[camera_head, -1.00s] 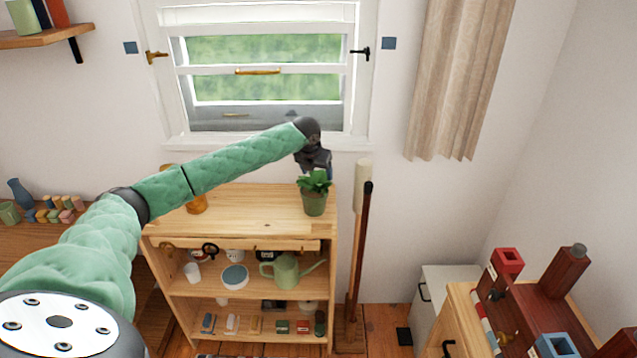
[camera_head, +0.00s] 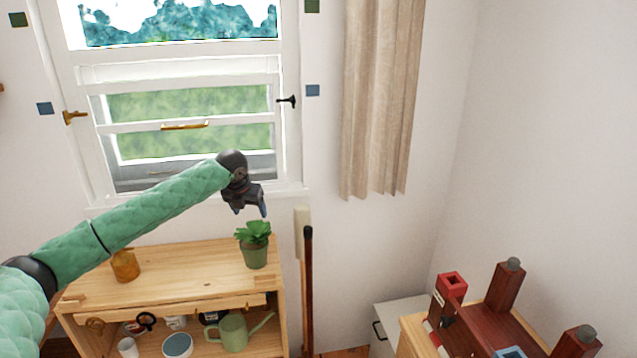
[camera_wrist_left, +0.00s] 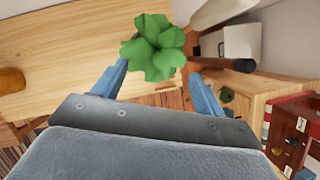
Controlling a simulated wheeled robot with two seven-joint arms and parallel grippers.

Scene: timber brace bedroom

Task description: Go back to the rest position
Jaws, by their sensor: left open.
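My left gripper (camera_head: 248,208) hangs at the end of the green-sleeved arm, in front of the window and a little above the potted plant (camera_head: 256,254). In the left wrist view the gripper (camera_wrist_left: 160,88) shows two blue fingers spread apart, with nothing held. The plant's green leaves (camera_wrist_left: 153,46) show just beyond and between the fingertips, apart from them. The plant stands upright in its green pot on top of the wooden shelf unit (camera_head: 190,268). My right gripper is in neither view.
The window (camera_head: 190,105) is behind the arm. An amber jar (camera_head: 125,265) stands on the shelf top. A watering can (camera_head: 234,333) is on the shelf below. A long-handled tool (camera_head: 308,285) leans right of the unit. A cabinet with dark red pieces (camera_head: 480,325) is at right.

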